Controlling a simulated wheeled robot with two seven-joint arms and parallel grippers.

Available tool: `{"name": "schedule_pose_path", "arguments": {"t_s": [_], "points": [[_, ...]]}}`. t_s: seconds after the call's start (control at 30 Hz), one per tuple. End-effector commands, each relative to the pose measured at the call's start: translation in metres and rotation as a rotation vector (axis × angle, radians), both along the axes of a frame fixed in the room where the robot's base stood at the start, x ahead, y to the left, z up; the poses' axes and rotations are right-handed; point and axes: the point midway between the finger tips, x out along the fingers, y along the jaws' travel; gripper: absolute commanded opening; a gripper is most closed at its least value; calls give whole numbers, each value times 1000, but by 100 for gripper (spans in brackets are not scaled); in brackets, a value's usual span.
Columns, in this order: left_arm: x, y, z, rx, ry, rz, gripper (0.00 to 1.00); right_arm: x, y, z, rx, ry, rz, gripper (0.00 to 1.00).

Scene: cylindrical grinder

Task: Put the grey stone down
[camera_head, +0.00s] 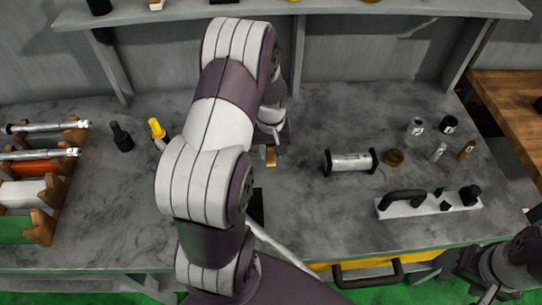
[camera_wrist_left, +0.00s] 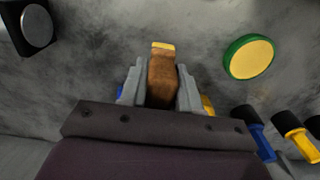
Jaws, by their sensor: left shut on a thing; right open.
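My left gripper (camera_head: 271,150) is over the middle of the grey bench, partly hidden by my own arm in the head view. In the left wrist view my left gripper (camera_wrist_left: 160,80) is shut on a brown block (camera_wrist_left: 161,82) with a yellow end, held between its two grey fingers. The same block (camera_head: 270,159) shows as a small orange-brown piece in the head view. It looks brown rather than grey, and I make out no separate grey stone. I cannot tell whether the block touches the bench.
A rack (camera_head: 46,196) holds rods at left. In the wrist view, a green-rimmed yellow disc (camera_wrist_left: 250,57) lies near the block.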

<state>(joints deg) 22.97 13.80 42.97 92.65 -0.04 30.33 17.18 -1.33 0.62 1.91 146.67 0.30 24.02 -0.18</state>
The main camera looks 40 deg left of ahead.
Motion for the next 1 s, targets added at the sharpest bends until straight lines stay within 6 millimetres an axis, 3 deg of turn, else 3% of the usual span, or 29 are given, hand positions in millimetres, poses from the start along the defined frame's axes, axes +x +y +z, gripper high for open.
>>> {"name": "schedule_pose_path", "arguments": {"t_s": [0.2,0.53,0.57,0.63,1.0], "points": [[-1,-1,-35,-2,4,-1,0,0,0,3,0,0,0,54],[0,-1,-40,-1,1,-1,0,0,0,0,0,0,0,54],[0,-1,-41,-1,1,-1,35,0,0,0,0,0,0,54],[0,-1,-40,-1,1,-1,57,0,0,1,0,0,0,54],[0,-1,-31,0,0,0,57,0,0,2,0,0,0,54]]}}
